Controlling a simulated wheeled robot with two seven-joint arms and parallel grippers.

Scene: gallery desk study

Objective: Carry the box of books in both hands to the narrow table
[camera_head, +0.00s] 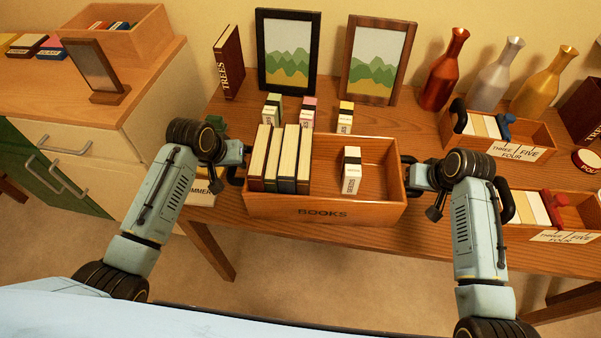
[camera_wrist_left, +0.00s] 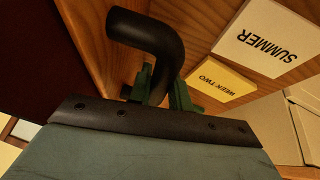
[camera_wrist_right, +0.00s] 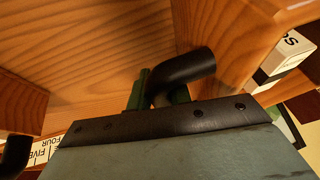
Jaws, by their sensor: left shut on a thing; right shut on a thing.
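The wooden box labelled BOOKS (camera_head: 325,212) is at the middle of the head view, at the near edge of the wooden table. It holds several cream-paged dark books (camera_head: 280,158) on its left side and a small white SEEDS packet box (camera_head: 352,170). My left gripper (camera_head: 240,152) is shut on the box's black left handle; the handle also shows in the left wrist view (camera_wrist_left: 150,35). My right gripper (camera_head: 408,170) is shut on the right handle, which shows in the right wrist view (camera_wrist_right: 188,68). Whether the box touches the table cannot be told.
Behind the box stand small SEEDS packets (camera_head: 308,112), two framed pictures (camera_head: 287,50) and several bottles (camera_head: 496,75). Wooden trays (camera_head: 500,140) with cards sit at right, close to my right arm. A cabinet (camera_head: 120,125) stands left. SUMMER (camera_wrist_left: 268,38) and WEEK TWO cards lie beside my left gripper.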

